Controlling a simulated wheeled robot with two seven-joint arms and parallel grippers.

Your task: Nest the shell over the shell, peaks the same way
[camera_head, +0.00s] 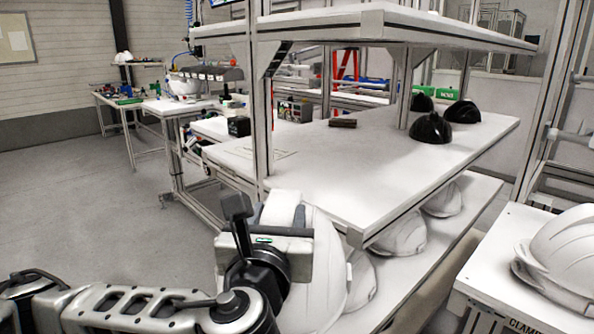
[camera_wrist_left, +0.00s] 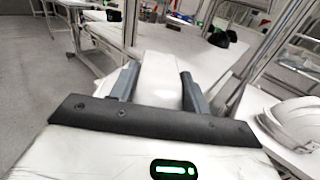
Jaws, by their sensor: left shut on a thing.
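My left gripper (camera_head: 270,214) is shut on a white helmet shell (camera_head: 325,268), in front of the shelf's front corner. In the left wrist view a white part of the held shell (camera_wrist_left: 160,80) sits between the two grey fingers. The gripper hides much of the shell in the head view, and I cannot tell which way its peak points. Another white shell (camera_head: 568,250) rests on the white table at the right, apart from the gripper, cut by the picture's edge. It also shows in the left wrist view (camera_wrist_left: 296,122). My right gripper is not in view.
The right table (camera_head: 480,272) bears a label reading "CLAMP". White shells (camera_head: 402,236) sit on the lower shelf. Black shells (camera_head: 430,128) and a brown block (camera_head: 342,123) sit on the middle shelf (camera_head: 330,175). Shelf posts stand near the arm. The floor at left is clear.

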